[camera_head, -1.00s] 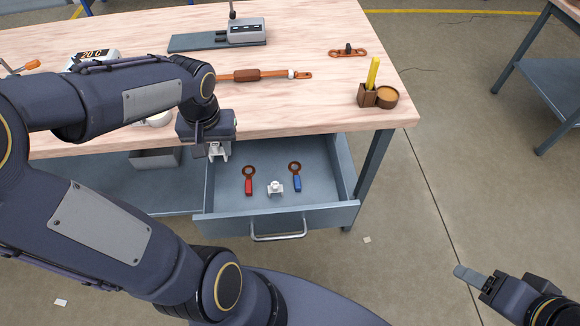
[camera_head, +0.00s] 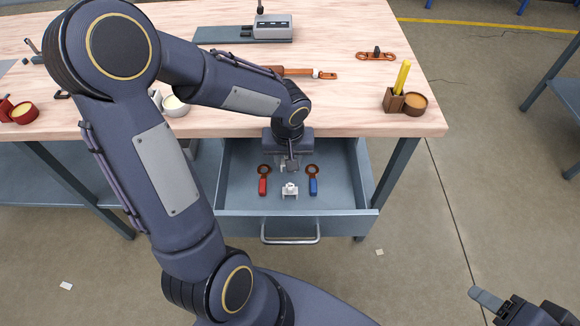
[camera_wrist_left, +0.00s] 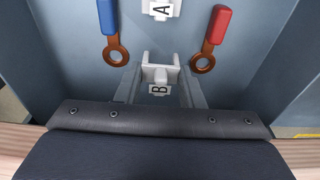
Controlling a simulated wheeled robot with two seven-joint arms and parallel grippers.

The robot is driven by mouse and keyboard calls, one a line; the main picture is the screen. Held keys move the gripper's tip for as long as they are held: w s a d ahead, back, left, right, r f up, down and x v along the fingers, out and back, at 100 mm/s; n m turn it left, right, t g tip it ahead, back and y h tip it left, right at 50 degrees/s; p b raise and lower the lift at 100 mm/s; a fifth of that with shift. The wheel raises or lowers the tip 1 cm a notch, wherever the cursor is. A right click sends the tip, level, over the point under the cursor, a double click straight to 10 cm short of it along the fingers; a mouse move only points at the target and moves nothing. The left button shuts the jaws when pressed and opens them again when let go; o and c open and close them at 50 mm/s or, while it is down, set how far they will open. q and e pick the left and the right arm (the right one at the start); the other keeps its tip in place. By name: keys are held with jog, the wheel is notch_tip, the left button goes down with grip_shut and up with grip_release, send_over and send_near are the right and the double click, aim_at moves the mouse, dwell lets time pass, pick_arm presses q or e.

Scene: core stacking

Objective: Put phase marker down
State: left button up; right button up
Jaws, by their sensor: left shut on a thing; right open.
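My left gripper (camera_head: 290,165) is over the open drawer, pointing down, shut on a white phase marker lettered B (camera_wrist_left: 158,80). In the head view the gripper mostly hides this marker. Whether it touches the drawer floor cannot be told. A second white marker, lettered A (camera_wrist_left: 161,9), stands in the drawer (camera_head: 345,198); it also shows in the head view (camera_head: 290,191), just in front of the gripper. A red-handled ring tag (camera_head: 263,186) lies left of it and a blue-handled ring tag (camera_head: 313,186) right of it. My right gripper (camera_head: 490,303) is open and empty over the floor.
The wooden tabletop (camera_head: 350,115) overhangs the drawer's back. On it are a brown holder with a yellow stick (camera_head: 395,101), a brown round cup (camera_head: 415,104), an orange-brown link (camera_head: 375,56) and a grey device (camera_head: 272,27). The drawer's front wall (camera_head: 290,227) bounds the front.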

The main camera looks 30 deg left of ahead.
pick_arm(q)
jog(key=shift+w+d+f+b, duration=0.1)
jog(key=shift+f+b, duration=0.1)
jog(key=shift+f, duration=0.7)
jog(key=shift+w+d+f+b, duration=0.1)
jog(key=shift+f+b, duration=0.05)
jog(key=shift+f, duration=0.7)
jog(key=shift+f, duration=0.1)
jog(key=shift+f+b, duration=0.15)
jog(key=shift+b, duration=0.15)
jog(key=o, duration=1)
jog(key=shift+c, duration=0.2)
